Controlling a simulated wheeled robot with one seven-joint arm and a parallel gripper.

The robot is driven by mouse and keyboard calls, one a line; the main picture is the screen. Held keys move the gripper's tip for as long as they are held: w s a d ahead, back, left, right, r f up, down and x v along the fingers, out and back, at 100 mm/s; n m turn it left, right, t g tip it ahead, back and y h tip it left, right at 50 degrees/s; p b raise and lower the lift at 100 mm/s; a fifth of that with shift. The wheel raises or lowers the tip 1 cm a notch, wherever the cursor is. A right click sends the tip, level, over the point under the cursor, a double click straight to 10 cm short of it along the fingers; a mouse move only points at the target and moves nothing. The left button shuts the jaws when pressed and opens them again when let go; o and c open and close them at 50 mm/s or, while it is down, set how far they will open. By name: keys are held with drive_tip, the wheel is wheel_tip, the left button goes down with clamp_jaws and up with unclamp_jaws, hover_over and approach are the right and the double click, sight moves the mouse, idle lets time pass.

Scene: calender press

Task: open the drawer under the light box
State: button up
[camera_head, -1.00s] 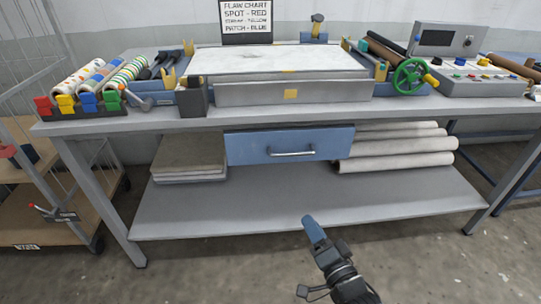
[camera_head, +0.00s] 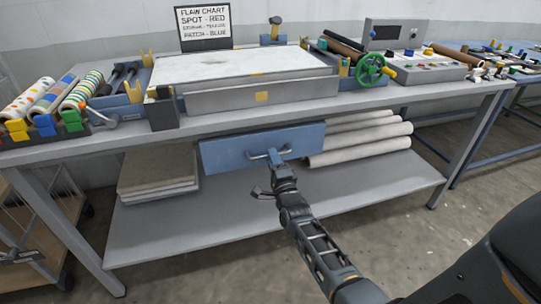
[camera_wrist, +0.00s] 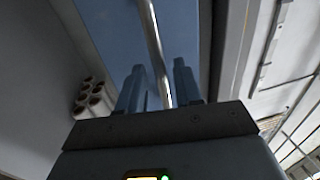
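The blue drawer (camera_head: 235,152) hangs under the bench top, below the light box (camera_head: 215,97), and looks shut. Its metal bar handle (camera_head: 262,155) is on the front face. My gripper (camera_head: 280,162) is at the right part of the handle in the head view. In the wrist view, the two blue fingers of my gripper (camera_wrist: 158,78) are spread, with the handle bar (camera_wrist: 153,35) running between them. Gaps show beside the bar, so the fingers do not look clamped on it. The blue drawer front (camera_wrist: 115,35) fills the view behind.
Grey stacked sheets (camera_head: 158,175) lie left of the drawer on the lower shelf (camera_head: 225,220), and pale rolls (camera_head: 365,140) lie to its right. The bench top edge (camera_head: 130,140) is just above. The floor in front of the bench is mostly clear.

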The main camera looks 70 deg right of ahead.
drive_tip(key=shift+x, duration=1)
clamp_jaws()
